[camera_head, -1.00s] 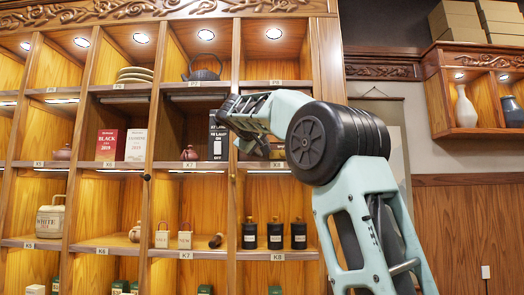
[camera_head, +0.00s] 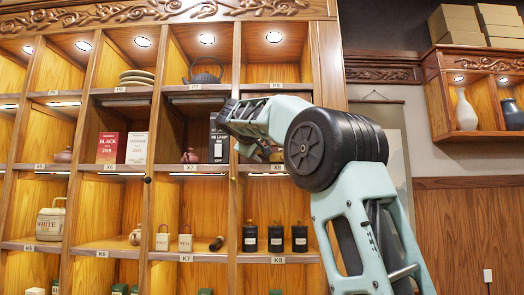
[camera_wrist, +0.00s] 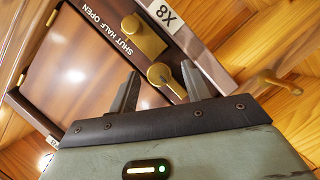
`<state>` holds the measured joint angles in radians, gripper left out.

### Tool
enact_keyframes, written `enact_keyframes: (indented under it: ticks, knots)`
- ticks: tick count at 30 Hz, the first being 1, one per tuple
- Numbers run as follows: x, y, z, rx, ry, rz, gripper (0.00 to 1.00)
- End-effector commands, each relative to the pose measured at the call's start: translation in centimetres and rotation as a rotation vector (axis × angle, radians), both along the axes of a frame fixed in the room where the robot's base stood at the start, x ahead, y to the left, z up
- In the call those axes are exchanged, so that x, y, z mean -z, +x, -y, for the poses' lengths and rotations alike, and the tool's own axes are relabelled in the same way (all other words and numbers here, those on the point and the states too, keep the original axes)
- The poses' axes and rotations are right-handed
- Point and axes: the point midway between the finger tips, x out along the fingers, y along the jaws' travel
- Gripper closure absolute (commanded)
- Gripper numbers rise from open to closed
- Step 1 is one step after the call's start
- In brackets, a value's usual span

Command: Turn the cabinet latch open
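In the wrist view, a brass latch (camera_wrist: 163,76) with a round head and a short lever sits on a dark wood frame. Printed words (camera_wrist: 97,38) reading SHUT, HALF and OPEN run along the frame beside it. My gripper (camera_wrist: 162,86) is open, with one dark finger on each side of the latch. I cannot tell whether either finger touches it, nor which word the lever points to. In the head view, my arm (camera_head: 262,118) reaches to the compartment above the X8 label (camera_head: 278,168). My fingertips and the latch are hidden there.
Black tea canisters (camera_head: 275,238) stand on the shelf below. A kettle (camera_head: 204,72) and tea boxes (camera_head: 108,147) stand on shelves to the left.

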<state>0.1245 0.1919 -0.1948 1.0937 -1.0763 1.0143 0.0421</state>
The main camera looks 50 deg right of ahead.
Motion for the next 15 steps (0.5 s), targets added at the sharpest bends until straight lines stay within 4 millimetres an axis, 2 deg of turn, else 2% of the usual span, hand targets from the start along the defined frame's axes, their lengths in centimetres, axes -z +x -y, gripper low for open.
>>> enact_keyframes:
  ticks: [5,8,15]
  knots:
    - [0.0,-0.1,-0.2,-0.001,0.0,0.001,0.51]
    - [-0.1,-0.3,-1.1,-0.003,-0.001,0.003,0.51]
    - [-0.9,-2.1,-5.6,-0.006,0.0,0.005,0.51]
